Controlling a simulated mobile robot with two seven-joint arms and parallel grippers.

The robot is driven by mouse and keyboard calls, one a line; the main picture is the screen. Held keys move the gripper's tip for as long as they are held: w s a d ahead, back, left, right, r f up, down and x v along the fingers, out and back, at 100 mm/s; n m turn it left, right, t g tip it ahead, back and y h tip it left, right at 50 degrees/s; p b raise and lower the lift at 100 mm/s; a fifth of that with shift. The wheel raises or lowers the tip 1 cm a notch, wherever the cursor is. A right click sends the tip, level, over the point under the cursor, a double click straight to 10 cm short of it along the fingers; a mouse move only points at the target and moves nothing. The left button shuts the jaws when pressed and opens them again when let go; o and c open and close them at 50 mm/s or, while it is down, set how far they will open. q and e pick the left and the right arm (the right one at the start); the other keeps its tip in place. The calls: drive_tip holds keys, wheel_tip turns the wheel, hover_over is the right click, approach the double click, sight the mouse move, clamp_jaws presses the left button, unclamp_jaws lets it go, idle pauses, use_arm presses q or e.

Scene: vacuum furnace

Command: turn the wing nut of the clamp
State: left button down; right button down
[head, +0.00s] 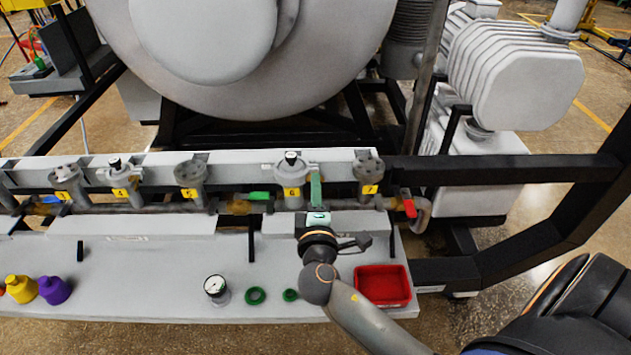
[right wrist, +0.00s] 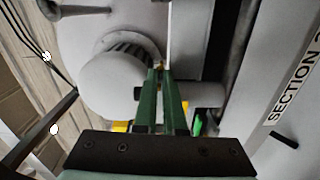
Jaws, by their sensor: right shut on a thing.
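My right gripper (head: 316,178) reaches up from the bottom right to the pipe row, beside the valve (head: 291,165) labelled 6. In the right wrist view its two green fingers (right wrist: 159,70) come together at the tips. They are shut on a small brass-coloured piece, the wing nut (right wrist: 161,63), which is mostly hidden by the fingertips. The clamp itself cannot be made out clearly; in the head view it is hidden behind the gripper. My left gripper is not in view.
Valve 7 (head: 369,172) stands close right of my right gripper, with a red-handled valve (head: 409,205) beyond it. On the shelf (head: 160,270) are a red tray (head: 382,285), green rings (head: 256,296), a gauge (head: 215,287) and a purple cap (head: 54,290). A large grey vessel is behind.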

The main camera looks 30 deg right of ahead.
drive_tip(key=shift+n, duration=0.6)
drive_tip(key=c, duration=1)
unclamp_jaws()
